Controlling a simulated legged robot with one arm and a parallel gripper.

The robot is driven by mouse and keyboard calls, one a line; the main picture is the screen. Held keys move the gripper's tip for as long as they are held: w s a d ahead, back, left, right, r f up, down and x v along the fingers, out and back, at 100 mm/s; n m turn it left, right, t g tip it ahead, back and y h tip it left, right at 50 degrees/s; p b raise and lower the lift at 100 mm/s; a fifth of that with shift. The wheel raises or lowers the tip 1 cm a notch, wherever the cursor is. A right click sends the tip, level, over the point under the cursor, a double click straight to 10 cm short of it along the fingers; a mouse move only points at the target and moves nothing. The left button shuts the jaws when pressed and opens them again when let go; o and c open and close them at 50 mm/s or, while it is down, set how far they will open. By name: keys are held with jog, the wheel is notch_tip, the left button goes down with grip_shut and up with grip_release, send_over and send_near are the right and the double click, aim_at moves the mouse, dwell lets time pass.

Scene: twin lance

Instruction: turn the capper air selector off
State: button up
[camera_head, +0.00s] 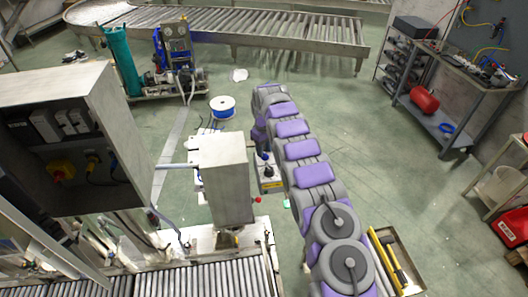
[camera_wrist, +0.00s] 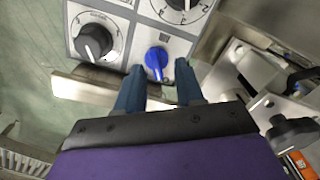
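A blue selector knob (camera_wrist: 157,60) sits on a grey control panel (camera_wrist: 118,25) in the wrist view. Its small label is too blurred to read, so I cannot confirm which control it is. My gripper (camera_wrist: 159,84) is open, its two dark blue fingers pointing toward the panel. The knob shows ahead of the gap between the fingertips, and nothing is held. I cannot tell whether a finger touches it. In the head view, the control box (camera_head: 270,184) stands below the end of my arm, and the gripper is mostly hidden there.
Two black dials, one at left (camera_wrist: 93,42) and one at top (camera_wrist: 180,5), flank the blue knob. A metal bar (camera_wrist: 85,88) runs below the panel. A grey cabinet (camera_head: 226,178) stands close left of my arm. Open floor (camera_head: 375,140) lies to the right.

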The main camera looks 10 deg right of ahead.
jog(key=shift+d+f, duration=0.6)
jog(key=shift+f, duration=0.35)
jog(key=shift+a, duration=0.35)
jog(key=shift+c, duration=0.6)
jog(key=shift+a, duration=0.15)
jog(key=c, duration=0.3)
jog(key=shift+d, duration=0.25)
grip_shut()
